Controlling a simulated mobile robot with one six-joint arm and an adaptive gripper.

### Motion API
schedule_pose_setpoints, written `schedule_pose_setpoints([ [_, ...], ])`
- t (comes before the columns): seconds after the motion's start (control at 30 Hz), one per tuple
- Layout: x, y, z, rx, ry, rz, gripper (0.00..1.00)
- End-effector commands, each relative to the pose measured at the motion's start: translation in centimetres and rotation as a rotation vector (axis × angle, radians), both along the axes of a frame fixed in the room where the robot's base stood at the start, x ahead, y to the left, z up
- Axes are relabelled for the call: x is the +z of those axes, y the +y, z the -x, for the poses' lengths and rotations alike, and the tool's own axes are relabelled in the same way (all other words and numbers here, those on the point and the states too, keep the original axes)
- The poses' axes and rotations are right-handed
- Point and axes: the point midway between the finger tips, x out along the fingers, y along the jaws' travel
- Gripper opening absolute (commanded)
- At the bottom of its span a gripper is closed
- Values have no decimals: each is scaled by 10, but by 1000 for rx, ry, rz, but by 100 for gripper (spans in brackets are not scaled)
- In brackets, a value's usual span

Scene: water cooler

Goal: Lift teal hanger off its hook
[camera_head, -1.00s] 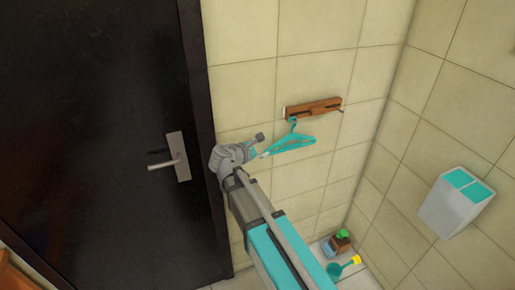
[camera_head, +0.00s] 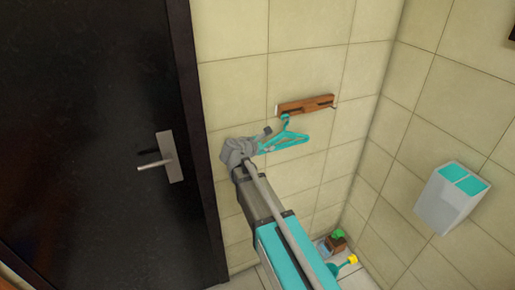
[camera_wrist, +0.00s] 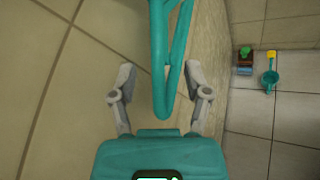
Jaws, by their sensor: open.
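The teal hanger (camera_head: 285,140) hangs from the wooden hook rack (camera_head: 305,105) on the tiled wall. My gripper (camera_head: 264,136) is at the left end of the hanger in the head view. In the wrist view my gripper (camera_wrist: 160,80) is open, with one finger on each side of the hanger's narrow end (camera_wrist: 165,105). The hanger lies between the fingers, and I see a gap on both sides. The hanger's hook and the rack are outside the wrist view.
A dark door (camera_head: 95,140) with a metal handle (camera_head: 160,160) stands to the left. A grey-white box with teal openings (camera_head: 450,198) is on the right wall. A small wooden box with a green item (camera_head: 337,242) and a teal-yellow item (camera_head: 345,264) are on the floor in the corner.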

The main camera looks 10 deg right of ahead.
Motion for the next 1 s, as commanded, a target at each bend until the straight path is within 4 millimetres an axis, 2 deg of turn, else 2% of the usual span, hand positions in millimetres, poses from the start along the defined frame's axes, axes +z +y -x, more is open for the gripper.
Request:
schedule_pose_setpoints([
  [0.1, -8, -11, -13, -2, -1, 0, 62],
  [0.4, -18, -32, -34, -1, 0, 1, 62],
  [0.9, -19, -38, -38, 0, 0, 0, 62],
  [1.0, -19, -38, -38, 0, 0, 0, 44],
])
